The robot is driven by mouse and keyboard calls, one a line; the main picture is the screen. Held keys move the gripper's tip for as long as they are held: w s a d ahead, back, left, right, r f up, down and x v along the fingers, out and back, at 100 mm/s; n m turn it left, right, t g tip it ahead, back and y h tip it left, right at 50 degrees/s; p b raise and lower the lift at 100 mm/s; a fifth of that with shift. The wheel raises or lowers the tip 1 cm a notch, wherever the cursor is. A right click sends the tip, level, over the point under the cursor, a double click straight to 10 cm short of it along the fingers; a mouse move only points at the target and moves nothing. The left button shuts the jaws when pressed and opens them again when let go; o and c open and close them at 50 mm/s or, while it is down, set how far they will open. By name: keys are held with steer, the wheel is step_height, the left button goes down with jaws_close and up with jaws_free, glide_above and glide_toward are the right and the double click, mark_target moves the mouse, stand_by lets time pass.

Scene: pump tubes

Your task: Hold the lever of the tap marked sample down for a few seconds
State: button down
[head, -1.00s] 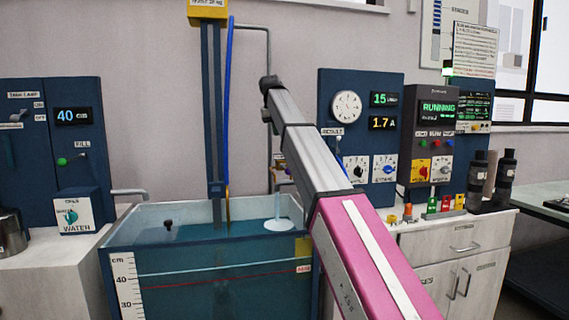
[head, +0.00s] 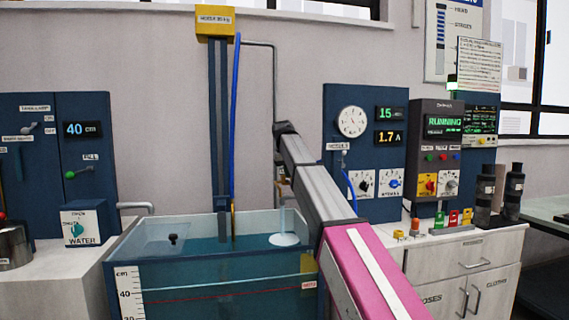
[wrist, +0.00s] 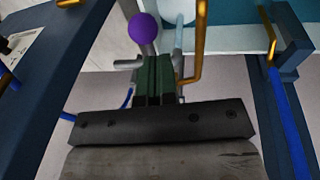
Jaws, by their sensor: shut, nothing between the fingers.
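A purple ball knob (wrist: 143,27) on a short grey stem shows at the top of the wrist view. It looks like a tap lever, but no "sample" marking is readable. My gripper (wrist: 155,68) is shut and empty, with its dark green fingers just below the knob in that picture. They overlap the grey fitting under the stem, and I cannot tell whether they touch it. A bent brass pipe (wrist: 198,45) is just right of the fingers. In the head view my arm hides the gripper and most of the tap area.
The water tank (head: 125,245) stands in front of the arm's far end. A blue panel (head: 335,115) with a gauge and dials is to the right. Several small coloured items and black bottles (head: 514,190) stand on the right counter. A blue hose (head: 236,110) hangs above the tank.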

steer(key=shift+s+d+f, duration=0.2)
steer(key=shift+d+f, duration=0.3)
steer(key=shift+f, duration=0.35)
steer(key=shift+s+d+f+t+y, duration=0.15)
steer(key=shift+s+f+t+y, duration=0.2)
steer(key=shift+f+t, duration=0.5)
step_height(320, 180, down, 2)
steer(key=shift+s+f+t, duration=0.15)
steer(key=shift+t, duration=0.9)
steer(key=shift+f, duration=0.75)
steer(key=shift+w+r, duration=0.15)
steer(key=shift+w, duration=0.05)
stand_by(1.4)
